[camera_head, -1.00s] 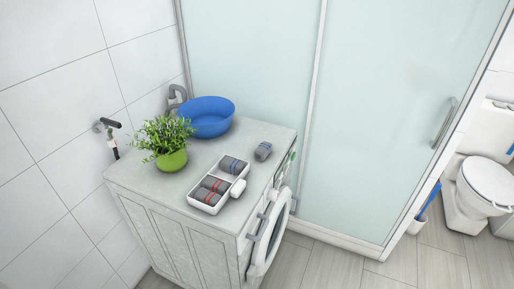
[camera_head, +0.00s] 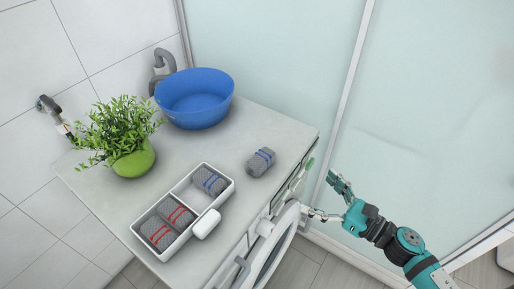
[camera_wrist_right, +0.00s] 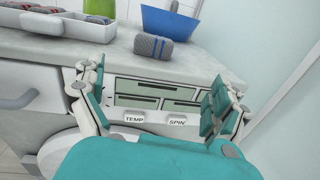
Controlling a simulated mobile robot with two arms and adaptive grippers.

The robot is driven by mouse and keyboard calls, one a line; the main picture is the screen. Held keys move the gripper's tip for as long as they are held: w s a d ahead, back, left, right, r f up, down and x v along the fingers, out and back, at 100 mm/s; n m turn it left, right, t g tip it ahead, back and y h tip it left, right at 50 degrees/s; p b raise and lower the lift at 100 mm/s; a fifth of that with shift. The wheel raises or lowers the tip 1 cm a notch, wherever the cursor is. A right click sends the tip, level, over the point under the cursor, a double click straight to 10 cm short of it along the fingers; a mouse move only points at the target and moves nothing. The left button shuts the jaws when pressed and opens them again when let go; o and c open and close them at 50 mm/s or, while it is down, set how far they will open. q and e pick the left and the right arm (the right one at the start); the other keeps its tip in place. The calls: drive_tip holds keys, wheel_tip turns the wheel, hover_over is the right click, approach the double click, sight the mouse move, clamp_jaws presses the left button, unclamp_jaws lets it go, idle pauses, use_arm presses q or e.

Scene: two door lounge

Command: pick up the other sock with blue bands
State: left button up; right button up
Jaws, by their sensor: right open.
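A grey rolled sock with blue bands (camera_head: 261,162) lies alone on the counter top, near its right edge. It also shows in the right wrist view (camera_wrist_right: 153,47), above and beyond my fingers. Another grey sock with blue bands (camera_head: 209,182) lies in the far compartment of a white divided tray (camera_head: 148,246). My right gripper (camera_head: 338,184) is in the air just off the counter's right side, to the right of the loose sock and apart from it. In the wrist view its teal fingers (camera_wrist_right: 160,105) are spread with nothing between them. My left gripper is not in view.
Two grey socks with red bands (camera_head: 168,224) lie in the tray's near compartment. A blue basin (camera_head: 196,98) and a green potted plant (camera_head: 130,158) stand farther back. The washing machine's panel (camera_wrist_right: 150,95) faces my right gripper. Frosted glass (camera_head: 430,120) borders the right.

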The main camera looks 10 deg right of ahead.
sight(264, 158)
drive_tip(key=shift+n, duration=0.4)
drive_tip(key=p+x, duration=0.1)
drive_tip(key=x, duration=0.3)
drive_tip(key=r+p+x, duration=0.1)
drive_tip(key=x, duration=0.2)
drive_tip(key=p+x, duration=0.2)
drive_tip(key=x, duration=0.2)
drive_tip(key=shift+a+r, duration=0.2)
drive_tip(key=shift+a, duration=0.3)
drive_tip(key=shift+w+a, duration=0.35)
drive_tip(key=shift+w, duration=0.05)
drive_tip(key=shift+w+a+p, duration=0.25)
drive_tip(key=shift+p, duration=0.1)
drive_tip(key=p+x, duration=0.1)
drive_tip(key=x, duration=0.2)
drive_tip(key=shift+w+a+f, duration=0.1)
drive_tip(key=shift+w+a, duration=0.1)
drive_tip(key=shift+a, duration=0.1)
drive_tip(key=shift+w+a+f, duration=0.15)
drive_tip(key=shift+w+a, duration=0.1)
drive_tip(key=shift+w, duration=0.05)
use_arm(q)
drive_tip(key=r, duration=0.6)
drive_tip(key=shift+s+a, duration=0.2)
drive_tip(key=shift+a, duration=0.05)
use_arm(e)
drive_tip(key=shift+s+d, duration=0.1)
drive_tip(key=shift+c, duration=0.3)
